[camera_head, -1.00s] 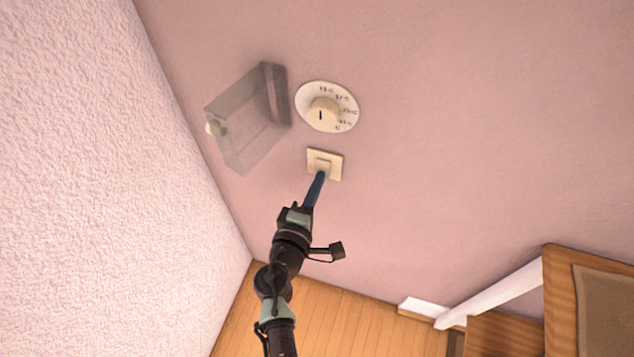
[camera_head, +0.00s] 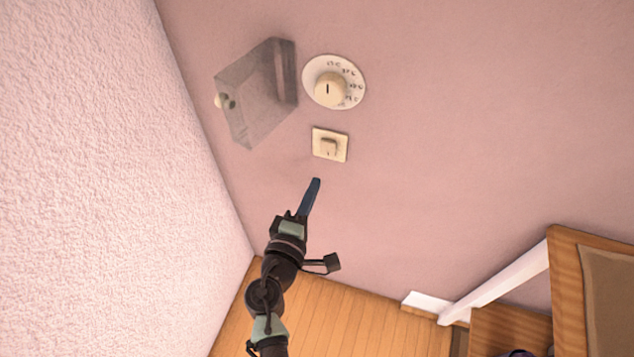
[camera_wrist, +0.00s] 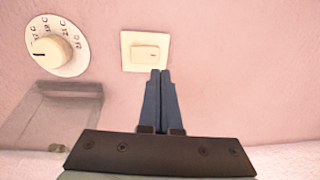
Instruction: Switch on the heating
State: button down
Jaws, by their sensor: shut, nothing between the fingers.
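A square cream wall switch (camera_head: 329,145) with a raised rocker is on the pink wall, just below a round white dial with a cream knob (camera_head: 330,89). In the wrist view the switch (camera_wrist: 146,51) lies just past my fingertips, and the dial (camera_wrist: 58,47) is at the upper left. A see-through grey cover with a small knob (camera_head: 258,93) stands out from the wall, swung open to the left of the dial. My gripper (camera_head: 316,181) is shut and empty, its blue fingers below the switch and apart from it in the head view. The fingers also show in the wrist view (camera_wrist: 160,74).
A textured white wall (camera_head: 80,180) rises close on the left. A wooden piece of furniture (camera_head: 566,290) and a white slanted bar (camera_head: 497,287) are at the lower right. The wall right of the switch is clear.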

jog(key=s+a+f+b, duration=0.1)
jog(key=s+a, duration=0.1)
jog(key=s, duration=0.4)
jog(key=shift+s+a+f, duration=0.15)
jog(key=shift+s+f, duration=0.05)
jog(key=shift+s, duration=0.15)
